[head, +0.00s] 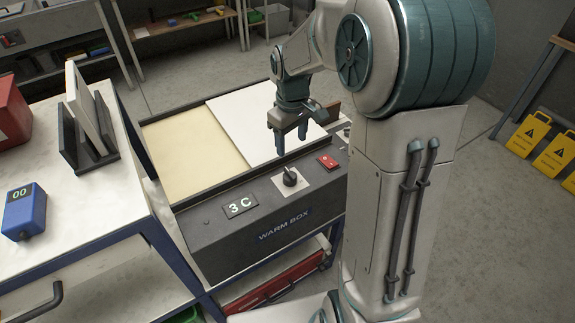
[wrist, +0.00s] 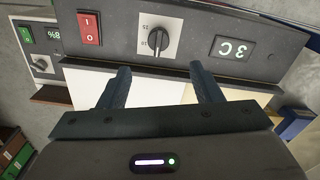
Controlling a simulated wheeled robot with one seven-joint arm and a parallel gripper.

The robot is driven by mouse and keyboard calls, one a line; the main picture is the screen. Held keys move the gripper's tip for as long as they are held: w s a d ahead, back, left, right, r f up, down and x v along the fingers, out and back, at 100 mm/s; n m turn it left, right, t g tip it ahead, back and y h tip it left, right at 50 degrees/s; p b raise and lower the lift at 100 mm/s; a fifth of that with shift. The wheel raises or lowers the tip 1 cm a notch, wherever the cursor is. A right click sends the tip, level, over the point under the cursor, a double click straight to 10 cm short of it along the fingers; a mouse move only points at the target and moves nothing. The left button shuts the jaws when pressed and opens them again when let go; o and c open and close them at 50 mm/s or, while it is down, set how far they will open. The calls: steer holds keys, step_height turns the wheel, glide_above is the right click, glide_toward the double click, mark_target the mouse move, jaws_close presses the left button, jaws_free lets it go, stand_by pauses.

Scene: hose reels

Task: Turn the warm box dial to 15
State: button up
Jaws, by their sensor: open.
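The warm box (head: 222,257) is a dark grey unit with a cream and white top. Its dial (head: 290,177) is a dark knob on a pale plate on the sloped front panel. It also shows in the wrist view as a dark dial (wrist: 159,40) with small numbers beside it, too small to read surely. The display (head: 240,206) reads 3 C and shows upside down in the wrist view (wrist: 235,48). My gripper (head: 291,141) is open and empty above the box top, behind the dial. In the wrist view, its fingertips (wrist: 160,70) point towards the dial, apart from it.
A red switch (head: 328,162) sits right of the dial. A raised dark rail (head: 245,178) runs between the box top and the panel. A bench (head: 100,212) on the left holds a blue meter (head: 24,212) and a dark rack (head: 84,140). Yellow signs (head: 528,134) stand at right.

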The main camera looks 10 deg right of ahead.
mark_target(291, 173)
steer(key=f, duration=0.9)
steer(key=w+f, duration=0.1)
steer(key=f, duration=0.4)
steer(key=shift+f, duration=0.3)
steer(key=c, duration=1)
